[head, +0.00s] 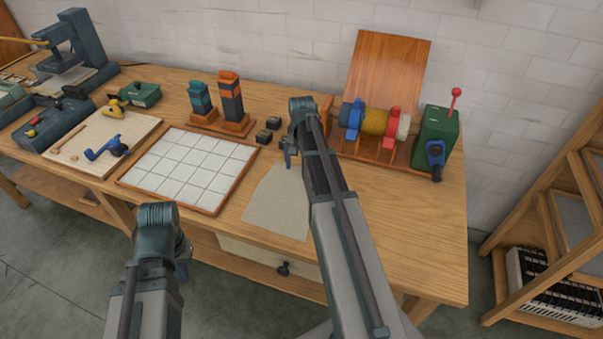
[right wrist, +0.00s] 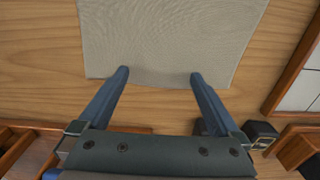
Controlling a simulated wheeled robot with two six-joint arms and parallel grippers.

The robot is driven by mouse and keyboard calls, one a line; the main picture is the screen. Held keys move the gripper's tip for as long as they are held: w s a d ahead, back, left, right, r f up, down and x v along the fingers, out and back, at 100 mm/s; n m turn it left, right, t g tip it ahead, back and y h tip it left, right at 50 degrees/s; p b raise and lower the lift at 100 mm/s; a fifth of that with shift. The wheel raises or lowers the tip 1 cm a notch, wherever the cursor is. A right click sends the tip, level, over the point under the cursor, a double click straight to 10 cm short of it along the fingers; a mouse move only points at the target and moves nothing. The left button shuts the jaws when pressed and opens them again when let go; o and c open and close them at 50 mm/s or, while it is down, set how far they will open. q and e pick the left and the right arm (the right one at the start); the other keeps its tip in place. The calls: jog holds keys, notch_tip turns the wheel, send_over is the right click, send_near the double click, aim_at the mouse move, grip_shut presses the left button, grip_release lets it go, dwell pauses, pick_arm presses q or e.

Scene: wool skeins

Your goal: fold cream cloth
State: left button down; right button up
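The cream cloth (head: 272,205) lies flat in one layer on the wooden table, right of the gridded board. My right arm crosses over it in the head view and hides its right part. In the right wrist view the cloth (right wrist: 170,35) fills the upper middle. My right gripper (right wrist: 159,75) is open, with its two fingertips apart at the cloth's back edge and nothing between them. In the head view my right gripper (head: 290,152) is mostly hidden by its own arm. My left gripper (head: 182,262) is low at the table's front, away from the cloth; its fingers are hidden.
The gridded board (head: 160,199) lies left of the cloth. Small dark blocks (head: 268,130) stand behind it. The table's right front is clear.

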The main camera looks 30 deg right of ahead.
grip_shut()
dwell(0.8)
